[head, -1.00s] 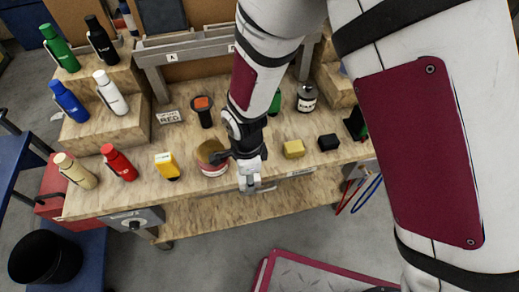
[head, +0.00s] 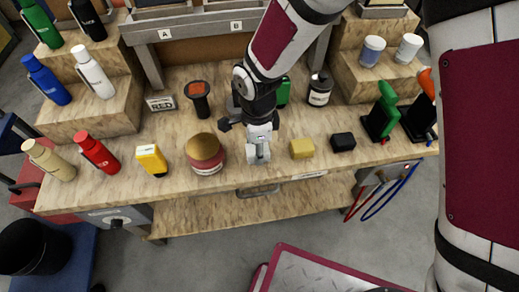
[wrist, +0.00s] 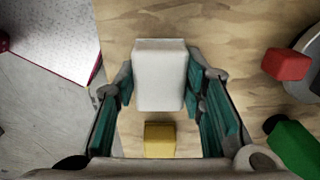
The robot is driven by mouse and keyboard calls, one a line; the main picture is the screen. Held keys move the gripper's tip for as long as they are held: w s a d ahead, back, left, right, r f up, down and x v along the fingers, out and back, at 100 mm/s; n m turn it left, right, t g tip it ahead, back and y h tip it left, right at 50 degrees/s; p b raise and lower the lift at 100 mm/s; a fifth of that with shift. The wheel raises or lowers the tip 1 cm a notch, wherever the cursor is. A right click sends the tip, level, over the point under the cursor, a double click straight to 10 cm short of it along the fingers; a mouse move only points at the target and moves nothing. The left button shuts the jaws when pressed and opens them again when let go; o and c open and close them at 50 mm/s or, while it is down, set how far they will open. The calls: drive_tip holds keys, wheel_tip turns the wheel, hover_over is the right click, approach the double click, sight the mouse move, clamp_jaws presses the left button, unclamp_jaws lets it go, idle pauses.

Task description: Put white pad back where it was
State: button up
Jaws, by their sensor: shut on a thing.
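The white pad (wrist: 158,75) is a pale block between the teal fingers of my gripper (wrist: 160,88) in the wrist view; my gripper is shut on it. The pad looks larger than the yellow pad (wrist: 159,140) below it in that picture. In the head view my gripper (head: 258,152) is over the front of the bench, between the brown-lidded jar (head: 205,150) and the yellow pad (head: 302,148). The black pad (head: 343,141) lies right of the yellow one. The head view does not clearly separate the white pad from the pale gripper parts.
The wooden bench (head: 235,200) has a yellow item (head: 151,159) and bottles at left. A green object (wrist: 294,147) and a red object (wrist: 287,64) show right in the wrist view.

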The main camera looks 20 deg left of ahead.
drive_tip(key=shift+w+f, duration=0.1)
drive_tip(key=shift+f, duration=0.65)
drive_tip(key=shift+r, duration=0.1)
drive_tip(key=o, duration=1)
wheel_tip(320, 180, up, 12)
drive_tip(key=shift+d, duration=0.15)
